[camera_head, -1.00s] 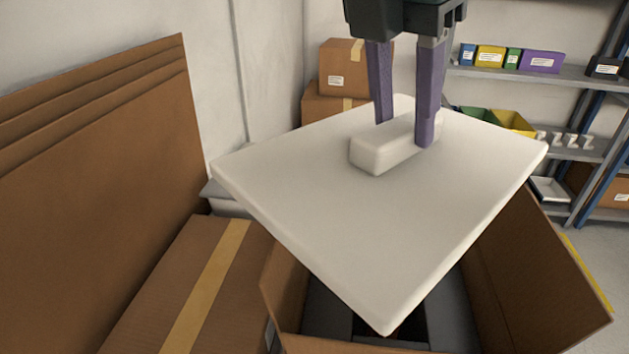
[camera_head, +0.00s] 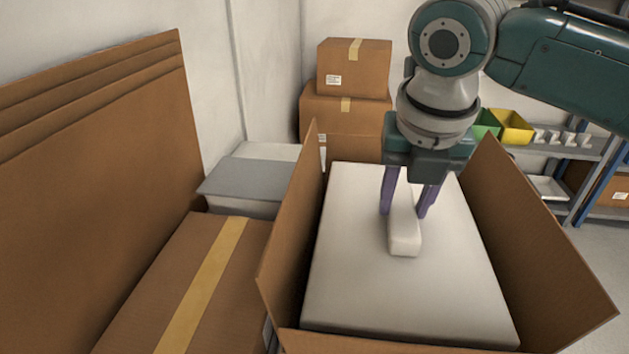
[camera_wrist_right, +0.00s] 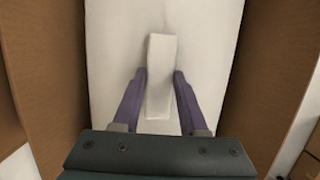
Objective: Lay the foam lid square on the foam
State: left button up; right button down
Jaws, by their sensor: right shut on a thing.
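The white foam lid (camera_head: 360,270) is a flat slab with a raised block handle (camera_head: 405,235) on top. It lies inside the open cardboard box (camera_head: 530,240) in the head view, its sides close to lined up with the box walls. My right gripper (camera_head: 408,214) points down with its purple fingers on both sides of the handle, shut on it. The right wrist view shows the handle (camera_wrist_right: 161,80) between the fingers and the lid (camera_wrist_right: 110,60) between the box walls. The foam under the lid is hidden, so I cannot tell whether the lid touches it. My left gripper is not in view.
A taped closed carton (camera_head: 200,290) stands left of the open box. Large cardboard sheets (camera_head: 90,190) lean on the wall. Stacked cartons (camera_head: 345,105) and a grey-topped white stack (camera_head: 250,180) stand behind. Shelving (camera_head: 590,150) with bins is at the right.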

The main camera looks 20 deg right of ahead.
notch_tip(320, 180, down, 8)
jog(key=shift+f+b, duration=0.1)
jog(key=shift+b, duration=0.5)
jog(key=shift+c, duration=2.2)
grip_release()
